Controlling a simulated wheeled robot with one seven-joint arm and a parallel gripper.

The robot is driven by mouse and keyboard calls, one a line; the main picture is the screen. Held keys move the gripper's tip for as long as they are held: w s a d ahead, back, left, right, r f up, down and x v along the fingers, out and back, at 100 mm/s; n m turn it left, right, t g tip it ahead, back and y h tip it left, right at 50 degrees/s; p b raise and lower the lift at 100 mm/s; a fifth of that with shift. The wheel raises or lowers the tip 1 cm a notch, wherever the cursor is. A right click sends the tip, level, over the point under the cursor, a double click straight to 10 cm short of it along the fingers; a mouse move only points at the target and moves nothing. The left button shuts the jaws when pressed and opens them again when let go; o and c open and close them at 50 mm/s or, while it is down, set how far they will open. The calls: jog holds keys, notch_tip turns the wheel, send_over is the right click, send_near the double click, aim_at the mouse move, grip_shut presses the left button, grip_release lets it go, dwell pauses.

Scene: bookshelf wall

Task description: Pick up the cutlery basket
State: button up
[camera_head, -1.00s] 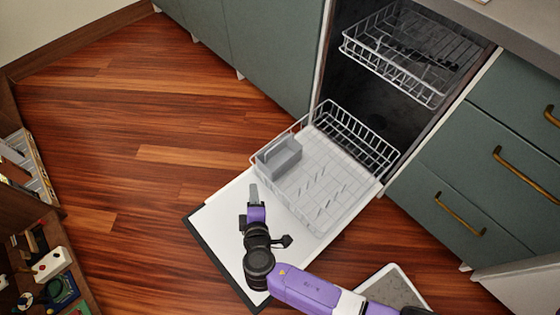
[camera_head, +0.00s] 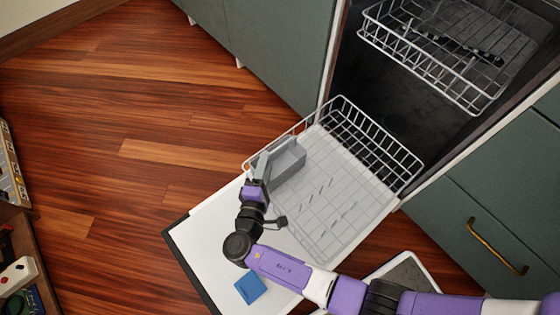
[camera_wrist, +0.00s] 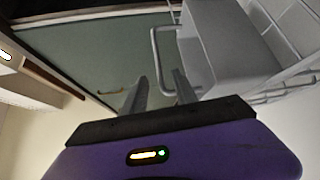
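The grey cutlery basket (camera_head: 290,158) stands in the left corner of the lower dishwasher rack (camera_head: 380,165). My gripper (camera_head: 262,165) is at the basket's left end, overlapping its near edge in the head view. In the wrist view, the basket (camera_wrist: 225,45) fills the upper right, and my gripper (camera_wrist: 160,92) shows two fingers with a gap between them. A grey bar loop (camera_wrist: 154,50) lies just beyond the fingertips; I cannot tell whether it belongs to basket or rack. Nothing is visibly clamped. Contact with the basket is unclear.
The open dishwasher door (camera_head: 200,235) lies under my arm, with a blue square item (camera_head: 250,288) on it. Green cabinets (camera_head: 275,50) stand behind. Wooden floor (camera_head: 110,150) to the left is clear.

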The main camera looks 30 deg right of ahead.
jog(key=d+r+b+x, duration=0.1)
jog(key=b+x, duration=0.1)
jog(key=x, duration=0.5)
jog(key=shift+d+f, duration=0.25)
jog(key=shift+f, duration=0.3)
jog(key=shift+s, duration=0.15)
grip_shut()
dwell(0.8)
